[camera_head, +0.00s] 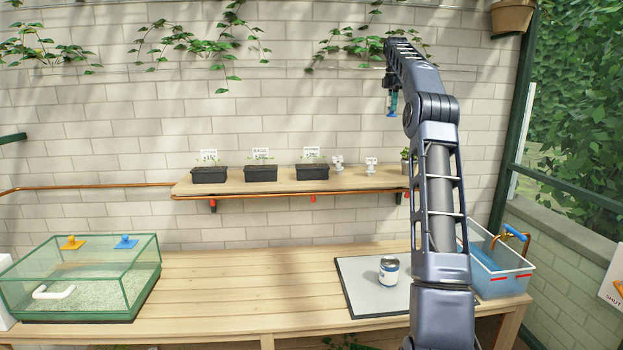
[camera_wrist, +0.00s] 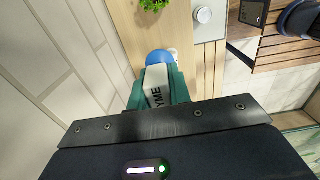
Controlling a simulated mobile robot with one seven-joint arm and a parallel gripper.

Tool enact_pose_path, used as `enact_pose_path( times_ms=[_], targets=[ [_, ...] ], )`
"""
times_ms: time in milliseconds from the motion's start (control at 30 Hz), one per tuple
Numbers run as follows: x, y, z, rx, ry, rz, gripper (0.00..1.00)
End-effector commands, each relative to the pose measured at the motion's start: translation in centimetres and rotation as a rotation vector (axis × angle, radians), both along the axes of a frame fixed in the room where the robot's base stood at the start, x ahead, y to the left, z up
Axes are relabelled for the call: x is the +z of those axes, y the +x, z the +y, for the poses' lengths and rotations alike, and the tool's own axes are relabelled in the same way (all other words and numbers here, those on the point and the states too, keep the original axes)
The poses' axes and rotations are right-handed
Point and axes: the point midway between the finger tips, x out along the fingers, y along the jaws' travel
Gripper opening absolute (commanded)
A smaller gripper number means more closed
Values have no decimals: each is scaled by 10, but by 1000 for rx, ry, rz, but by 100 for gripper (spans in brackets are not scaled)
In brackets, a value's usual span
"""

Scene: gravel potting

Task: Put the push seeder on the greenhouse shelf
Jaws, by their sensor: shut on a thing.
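My gripper (camera_head: 392,92) is raised high above the right end of the shelf, in front of the brick wall. In the wrist view its green fingers (camera_wrist: 160,85) are shut on the push seeder (camera_wrist: 158,98), a pale body with the letters "YME" showing and a blue rounded end. In the head view the held seeder is small, with blue showing under the gripper. The greenhouse shelf (camera_head: 250,187) is a wooden board on the wall; it also shows below the gripper in the wrist view (camera_wrist: 128,28). The seeder is clear of the shelf.
Several things stand on the shelf: black seedling trays (camera_head: 261,173) with labels, two small white objects (camera_head: 371,166), and a plant (camera_head: 405,155) partly behind my arm. Below, the bench holds a glass tank (camera_head: 85,280), a can (camera_head: 388,271) on a grey mat (camera_head: 360,300), and a water tub (camera_head: 500,275).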

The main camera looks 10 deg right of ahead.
Motion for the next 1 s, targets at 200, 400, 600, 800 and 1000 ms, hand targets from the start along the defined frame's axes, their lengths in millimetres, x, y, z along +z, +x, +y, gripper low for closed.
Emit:
enact_pose_path(
  times_ms=[200,400,600,800,1000],
  targets=[
    [-13,-1,0,-1,0,2,0],
    [-32,0,0,-1,0,2,0],
    [-48,-1,0,-1,0,3,0],
    [-88,-1,0,-1,1,5,0],
    [-132,-1,0,-1,1,4,0]
  ],
)
